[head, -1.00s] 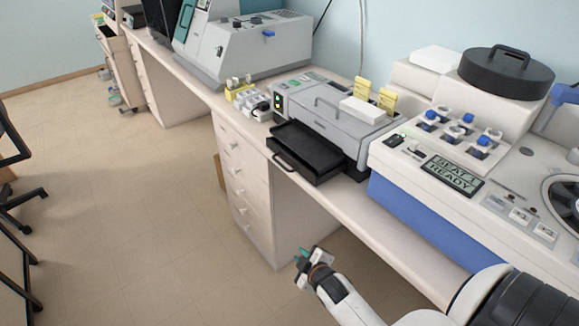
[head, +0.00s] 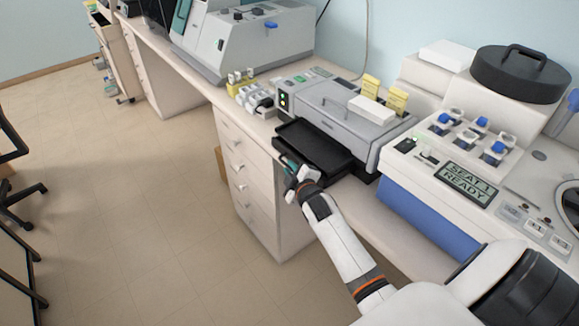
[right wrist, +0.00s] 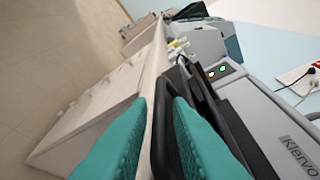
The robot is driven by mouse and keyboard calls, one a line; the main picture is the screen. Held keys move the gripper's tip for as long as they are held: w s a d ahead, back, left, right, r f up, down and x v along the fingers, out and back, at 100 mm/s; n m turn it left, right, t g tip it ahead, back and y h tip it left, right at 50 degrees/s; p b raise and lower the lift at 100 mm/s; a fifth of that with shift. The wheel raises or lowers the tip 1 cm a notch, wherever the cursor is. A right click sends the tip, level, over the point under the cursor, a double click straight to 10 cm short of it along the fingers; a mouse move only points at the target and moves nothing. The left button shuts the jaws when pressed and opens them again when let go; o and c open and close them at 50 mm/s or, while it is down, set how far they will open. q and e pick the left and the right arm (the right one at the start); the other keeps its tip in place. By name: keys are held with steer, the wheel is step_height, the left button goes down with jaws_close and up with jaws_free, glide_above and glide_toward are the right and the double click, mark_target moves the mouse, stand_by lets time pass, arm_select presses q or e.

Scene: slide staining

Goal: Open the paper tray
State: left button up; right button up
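The paper tray (head: 314,148) is the black tray at the front of the grey printer (head: 341,112). It sticks out over the bench edge, with a black handle on its front. My right gripper (head: 289,167) is at the tray's front left corner, by the handle. In the right wrist view the two teal fingers (right wrist: 160,118) are apart, one on each side of the black handle (right wrist: 163,140). They look open around it, and firm contact cannot be made out. My left gripper is in neither view.
A blue and white machine (head: 430,205) stands close to the right of the printer. Small racks with bottles (head: 250,97) stand to its left. White drawers (head: 240,175) are below the bench edge.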

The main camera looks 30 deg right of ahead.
steer(key=shift+w+d+f, duration=0.1)
steer(key=shift+w+d, duration=0.05)
steer(key=shift+w, duration=0.5)
jaws_close()
